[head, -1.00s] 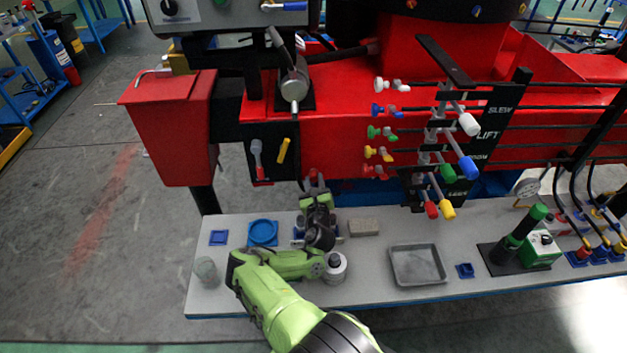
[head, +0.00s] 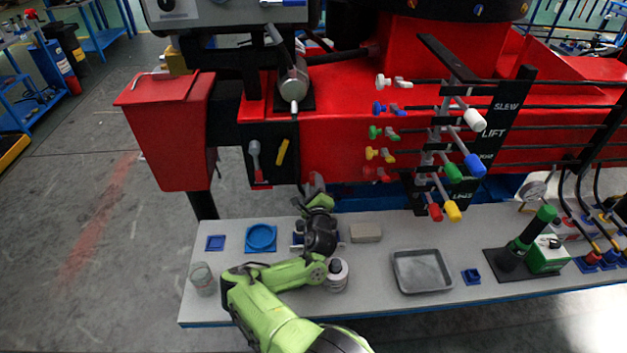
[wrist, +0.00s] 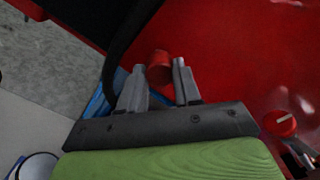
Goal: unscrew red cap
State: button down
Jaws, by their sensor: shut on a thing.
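The red cap (wrist: 159,68) is a small red cylinder between the fingertips of my gripper (wrist: 159,75) in the wrist view. My gripper is shut on it, with a finger on each side. In the head view my gripper (head: 314,183) reaches up against the front of the red crane body, just above the back edge of the bench. The cap is hidden there by the gripper, and what it sits on cannot be seen.
The grey bench (head: 375,270) carries a blue ring holder (head: 261,238), a grey tray (head: 421,271), a glass jar (head: 202,279) and a grey block (head: 366,233). A dark hose (wrist: 120,45) runs close to the left finger. Coloured levers (head: 455,170) stand to the right.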

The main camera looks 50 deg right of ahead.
jog(key=n+b, duration=0.2)
jog(key=n, duration=0.3)
jog(key=n+b, duration=0.2)
jog(key=n, duration=0.3)
jog(key=shift+a, duration=0.1)
